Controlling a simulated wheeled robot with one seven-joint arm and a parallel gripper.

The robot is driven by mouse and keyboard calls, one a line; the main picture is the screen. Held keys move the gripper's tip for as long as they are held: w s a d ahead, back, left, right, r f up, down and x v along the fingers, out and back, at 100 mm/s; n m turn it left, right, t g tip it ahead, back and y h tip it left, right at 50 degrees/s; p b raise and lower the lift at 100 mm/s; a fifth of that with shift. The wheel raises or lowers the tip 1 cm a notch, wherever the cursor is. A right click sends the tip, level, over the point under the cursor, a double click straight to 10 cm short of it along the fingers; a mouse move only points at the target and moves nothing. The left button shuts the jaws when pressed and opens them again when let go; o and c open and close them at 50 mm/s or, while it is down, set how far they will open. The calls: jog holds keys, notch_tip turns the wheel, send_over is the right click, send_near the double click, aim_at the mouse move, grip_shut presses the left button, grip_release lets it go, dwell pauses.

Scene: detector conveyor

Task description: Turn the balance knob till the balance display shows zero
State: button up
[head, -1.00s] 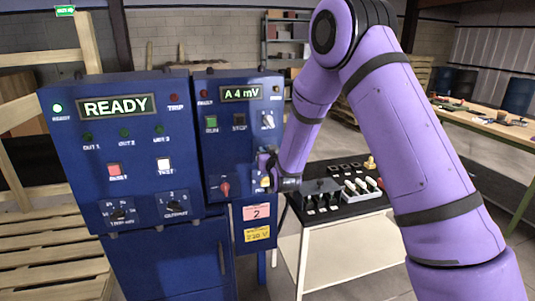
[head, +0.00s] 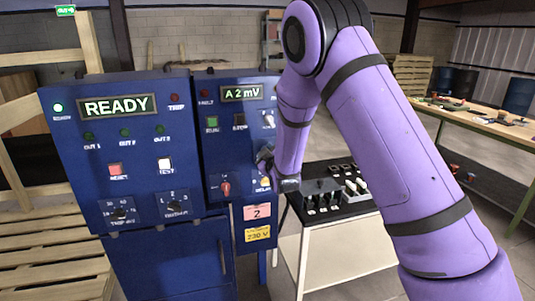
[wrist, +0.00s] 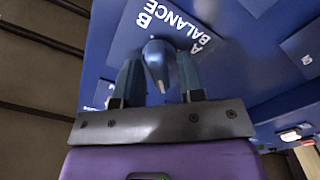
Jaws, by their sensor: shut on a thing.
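The balance display (head: 241,93) on the right-hand blue cabinet reads "A 2 mV" in the head view. My gripper (wrist: 159,66) is shut on this knob, one finger on each side. In the head view my gripper (head: 265,158) is at the right side of the cabinet front, and the balance knob is hidden there.
The left blue cabinet (head: 140,185) shows "READY". A black-topped table (head: 345,205) with small parts stands just to the right.

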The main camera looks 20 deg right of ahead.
jog(key=n, duration=1.1)
jog(key=shift+a+f, duration=0.1)
jog(key=shift+f, duration=0.15)
jog(key=shift+n, duration=0.4)
jog(key=o, duration=0.6)
jog(key=shift+c, duration=0.2)
jog(key=s, duration=1)
jog(key=shift+s, duration=0.4)
